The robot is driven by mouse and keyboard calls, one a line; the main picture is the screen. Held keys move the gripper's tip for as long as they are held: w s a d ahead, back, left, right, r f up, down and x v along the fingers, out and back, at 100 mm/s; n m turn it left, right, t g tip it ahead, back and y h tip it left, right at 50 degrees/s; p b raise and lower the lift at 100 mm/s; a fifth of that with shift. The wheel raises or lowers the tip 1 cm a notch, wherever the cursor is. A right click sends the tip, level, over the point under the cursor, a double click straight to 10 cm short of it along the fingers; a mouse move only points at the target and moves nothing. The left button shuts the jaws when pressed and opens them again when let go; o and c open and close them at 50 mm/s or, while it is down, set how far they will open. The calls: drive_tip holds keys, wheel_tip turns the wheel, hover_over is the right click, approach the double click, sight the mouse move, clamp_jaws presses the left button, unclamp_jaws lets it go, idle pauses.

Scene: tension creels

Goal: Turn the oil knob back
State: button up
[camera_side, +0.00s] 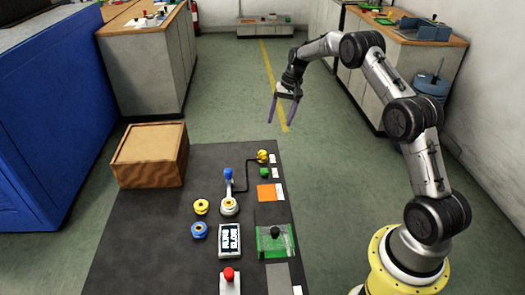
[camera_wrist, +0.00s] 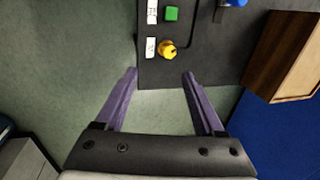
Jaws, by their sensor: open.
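A yellow knob (camera_side: 263,156) sits at the far right end of the dark work table, with a small white label beside it; it looks like the oil knob, but I cannot read the label. It also shows in the wrist view (camera_wrist: 168,49), just beyond my fingertips, with a darker pointer side. My gripper (camera_side: 281,122) is in the air past the far edge of the table, purple fingers pointing down. In the wrist view the gripper (camera_wrist: 160,73) is open and empty, with its fingers apart and not touching the knob.
A green button (camera_side: 264,173) and a blue-topped lever (camera_side: 228,186) stand near the knob. A dark line runs from the knob toward the lever. A wooden box (camera_side: 150,155) occupies the table's far left. A red button (camera_side: 229,278) is at the front. The floor beyond is clear.

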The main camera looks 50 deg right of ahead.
drive_tip(key=m, duration=0.4)
drive_tip(key=m+g+h, duration=0.2)
drive_tip(key=m, duration=0.2)
hover_over(262, 152)
drive_tip(key=f, duration=0.2)
wheel_tip(262, 152, down, 13)
drive_tip(key=shift+s+f, duration=0.1)
clamp_jaws()
